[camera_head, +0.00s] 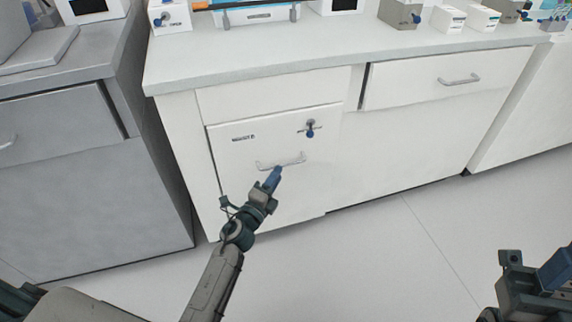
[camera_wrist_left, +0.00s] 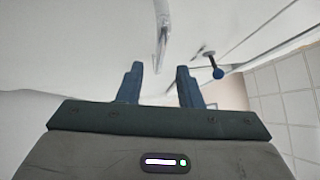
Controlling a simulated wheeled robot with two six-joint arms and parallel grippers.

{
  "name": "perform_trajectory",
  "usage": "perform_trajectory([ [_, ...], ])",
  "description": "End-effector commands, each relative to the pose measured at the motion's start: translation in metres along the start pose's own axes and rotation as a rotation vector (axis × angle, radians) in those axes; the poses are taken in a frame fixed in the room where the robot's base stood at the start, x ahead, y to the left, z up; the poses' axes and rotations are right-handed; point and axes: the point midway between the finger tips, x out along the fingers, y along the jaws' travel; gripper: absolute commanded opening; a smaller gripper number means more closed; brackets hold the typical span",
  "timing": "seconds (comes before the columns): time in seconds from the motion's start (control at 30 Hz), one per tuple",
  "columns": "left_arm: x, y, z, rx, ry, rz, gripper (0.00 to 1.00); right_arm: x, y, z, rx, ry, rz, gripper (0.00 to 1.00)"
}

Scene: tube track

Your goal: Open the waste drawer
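The waste drawer (camera_head: 235,165) is a white front with a small dark label in the left part of the white counter cabinet. Its pale bar handle (camera_head: 270,166) runs across the front, and it also shows in the left wrist view (camera_wrist_left: 162,45). A latch with a blue knob (camera_head: 310,131) sits above the handle; the knob (camera_wrist_left: 218,73) also shows in the wrist view. The drawer front looks flush. My left gripper (camera_head: 275,172) is at the handle, its blue fingers (camera_wrist_left: 160,75) apart, with the handle just beyond the gap. Contact cannot be told. My right gripper (camera_head: 540,270) is at the lower right, away from the cabinet.
Another white drawer (camera_head: 440,82) with a handle is to the right. A grey cabinet (camera_head: 80,190) stands to the left. Boxes and devices stand on the white countertop (camera_head: 250,55). The pale floor (camera_head: 370,260) in front is clear.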

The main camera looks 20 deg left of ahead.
Motion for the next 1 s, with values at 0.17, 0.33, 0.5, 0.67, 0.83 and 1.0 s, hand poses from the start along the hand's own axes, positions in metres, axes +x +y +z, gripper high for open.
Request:
perform_trajectory([
  [0.17, 0.032, 0.0, 0.0, -0.001, 0.0, -0.001, 0.33, 0.0, 0.0, 0.0, 0.0, -0.002, -0.001, 0.36],
  [0.33, 0.049, 0.001, 0.0, -0.002, 0.0, 0.0, 0.33, -0.001, 0.0, 0.001, 0.0, -0.001, 0.0, 0.36],
  [0.5, 0.054, 0.001, 0.0, -0.002, 0.0, 0.002, 0.33, -0.001, 0.0, 0.0, 0.0, -0.001, 0.0, 0.36],
  [0.67, 0.054, 0.001, 0.0, -0.002, 0.0, 0.002, 0.33, -0.001, 0.0, 0.0, 0.0, -0.001, 0.0, 0.36],
  [0.83, 0.054, 0.001, 0.0, -0.002, 0.0, 0.001, 0.05, -0.001, 0.0, 0.0, 0.0, -0.001, 0.0, 0.36],
  [1.0, 0.054, 0.001, 0.0, -0.002, 0.0, 0.002, 0.0, -0.001, 0.0, 0.0, 0.0, -0.001, 0.0, 0.36],
])
